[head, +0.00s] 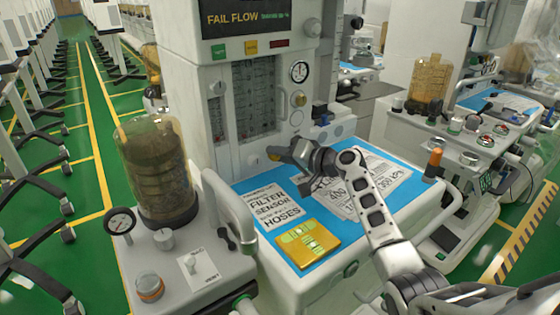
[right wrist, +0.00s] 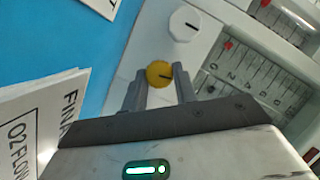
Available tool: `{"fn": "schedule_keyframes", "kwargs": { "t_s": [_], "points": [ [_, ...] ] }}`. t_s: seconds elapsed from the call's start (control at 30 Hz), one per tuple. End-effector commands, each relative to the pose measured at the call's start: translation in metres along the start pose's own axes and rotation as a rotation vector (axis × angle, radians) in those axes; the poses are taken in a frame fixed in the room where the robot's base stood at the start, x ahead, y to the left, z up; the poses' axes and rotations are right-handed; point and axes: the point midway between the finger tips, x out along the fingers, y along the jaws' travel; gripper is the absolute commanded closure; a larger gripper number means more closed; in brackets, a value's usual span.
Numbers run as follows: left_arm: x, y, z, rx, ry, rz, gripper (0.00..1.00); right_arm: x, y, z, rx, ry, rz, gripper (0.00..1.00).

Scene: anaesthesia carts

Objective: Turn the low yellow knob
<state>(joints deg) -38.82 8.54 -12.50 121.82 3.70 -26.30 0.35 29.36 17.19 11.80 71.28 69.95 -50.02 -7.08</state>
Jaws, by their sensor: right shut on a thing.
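The low yellow knob (right wrist: 159,74) is round with a dark pointer line and sits on the pale machine front. In the right wrist view it lies between the fingertips of my right gripper (right wrist: 160,88), which is shut on it. In the head view a bit of the yellow knob (head: 273,157) shows low on the machine face, at the tips of my right gripper (head: 282,153). My right arm reaches in from the lower right over the blue worktop. My left gripper is not in view.
A white knob (right wrist: 184,23) sits close to the yellow one. Signs and a yellow pad (head: 307,243) lie on the blue worktop (head: 265,185). A brown canister (head: 158,175) and a grey handle (head: 232,210) stand at left.

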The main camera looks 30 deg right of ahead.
Motion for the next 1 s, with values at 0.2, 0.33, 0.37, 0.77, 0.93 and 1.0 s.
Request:
{"fn": "schedule_keyframes", "kwargs": {
  "t_s": [0.2,0.33,0.37,0.77,0.93,1.0],
  "points": [
    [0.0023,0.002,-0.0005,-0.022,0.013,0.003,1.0,0.0005,0.0026,0.0029,0.063,-0.004,-0.023,0.94],
    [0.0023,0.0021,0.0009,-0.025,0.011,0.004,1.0,0.0004,0.0024,0.0028,0.077,-0.004,-0.028,0.94],
    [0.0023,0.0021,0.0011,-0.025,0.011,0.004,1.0,0.0004,0.0023,0.0027,0.079,-0.004,-0.029,0.94],
    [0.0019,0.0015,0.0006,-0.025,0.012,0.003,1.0,0.0004,0.002,0.0028,0.081,-0.004,-0.03,0.66],
    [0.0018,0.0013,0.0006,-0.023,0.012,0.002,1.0,0.0003,0.0016,0.0019,0.08,-0.001,-0.03,0.62],
    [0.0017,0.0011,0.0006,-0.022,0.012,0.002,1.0,0.0003,0.0014,0.0015,0.08,-0.001,-0.031,0.62]
  ]
}}
